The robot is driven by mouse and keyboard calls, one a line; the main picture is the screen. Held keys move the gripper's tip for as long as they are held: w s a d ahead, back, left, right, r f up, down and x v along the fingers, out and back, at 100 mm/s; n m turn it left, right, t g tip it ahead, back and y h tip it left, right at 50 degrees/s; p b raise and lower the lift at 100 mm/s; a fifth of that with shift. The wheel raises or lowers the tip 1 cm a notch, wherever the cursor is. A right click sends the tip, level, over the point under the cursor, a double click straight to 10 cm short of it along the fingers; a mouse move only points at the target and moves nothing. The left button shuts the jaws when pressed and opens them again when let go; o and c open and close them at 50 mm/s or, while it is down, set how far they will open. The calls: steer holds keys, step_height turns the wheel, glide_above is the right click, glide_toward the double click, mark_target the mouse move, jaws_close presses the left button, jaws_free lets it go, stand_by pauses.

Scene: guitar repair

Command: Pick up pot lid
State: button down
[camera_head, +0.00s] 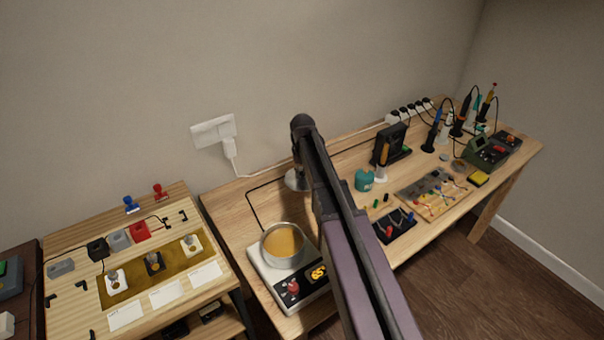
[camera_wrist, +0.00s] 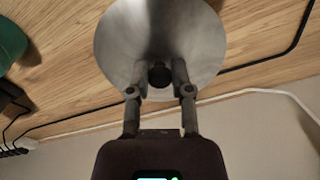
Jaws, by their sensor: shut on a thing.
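The pot lid (camera_wrist: 130,40) is a round grey metal disc with a dark knob (camera_wrist: 160,76) in the wrist view. My gripper (camera_wrist: 160,70) is shut on the knob, one finger on each side. In the head view the lid (camera_head: 294,181) shows as a small silver disc near the back of the wooden bench, left of my arm. My arm hides part of it there. Whether it touches the bench I cannot tell. The open pot (camera_head: 268,259), with yellow-orange contents, stands on a white heating unit (camera_head: 267,282) in front.
A teal pot (camera_head: 365,180) stands right of my arm, with a dark stand (camera_head: 389,146) behind it. A black cable (camera_head: 251,209) runs along the bench on the left. The wall (camera_head: 290,60) is close behind. Circuit boards and tools fill the right side.

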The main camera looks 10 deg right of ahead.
steer(key=shift+r+p, duration=1.45)
steer(key=shift+r, duration=0.4)
steer(key=shift+r, duration=0.1)
step_height(320, 180, up, 19)
steer(key=p, duration=1.9)
steer(key=shift+s+d, duration=0.1)
